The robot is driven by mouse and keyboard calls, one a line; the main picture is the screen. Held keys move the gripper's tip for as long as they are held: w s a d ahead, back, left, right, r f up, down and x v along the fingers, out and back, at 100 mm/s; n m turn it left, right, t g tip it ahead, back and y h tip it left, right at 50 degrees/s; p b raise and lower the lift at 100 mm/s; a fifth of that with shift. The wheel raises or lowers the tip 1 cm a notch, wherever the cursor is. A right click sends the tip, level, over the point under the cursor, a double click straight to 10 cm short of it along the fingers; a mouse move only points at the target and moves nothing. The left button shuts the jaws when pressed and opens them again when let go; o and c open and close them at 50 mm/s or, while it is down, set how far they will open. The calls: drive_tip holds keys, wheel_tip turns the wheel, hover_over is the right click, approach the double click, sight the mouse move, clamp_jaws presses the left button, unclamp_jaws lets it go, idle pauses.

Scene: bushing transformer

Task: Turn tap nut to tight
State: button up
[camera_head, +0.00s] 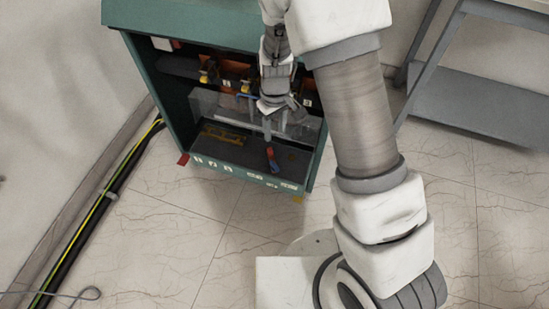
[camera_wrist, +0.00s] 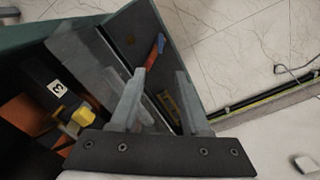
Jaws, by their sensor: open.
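A green cabinet (camera_head: 185,16) stands open at the front, with a row of dark and orange fittings bearing yellow parts inside. One yellow fitting (camera_wrist: 82,115) beside a label "3" shows at the lower left of the wrist view. I cannot tell for sure which part is the tap nut. My gripper (camera_head: 275,124) hangs at the cabinet's open front, right of its middle, before a clear panel. In the wrist view my gripper (camera_wrist: 160,78) has its fingers apart, with nothing held between them. The yellow fitting is left of the fingers.
The clear panel (camera_head: 212,104) stands below the fittings. A red and blue tool (camera_head: 272,159) and a yellow item (camera_head: 222,134) are on the cabinet's dark floor. A grey shelf (camera_head: 470,100) stands at right. Black and yellow cables (camera_head: 110,194) run along the left. The tiled floor ahead is clear.

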sight(275, 164)
wheel_tip(275, 164, down, 18)
drive_tip(key=b, duration=0.6)
drive_tip(key=shift+r, duration=0.15)
clamp_jaws()
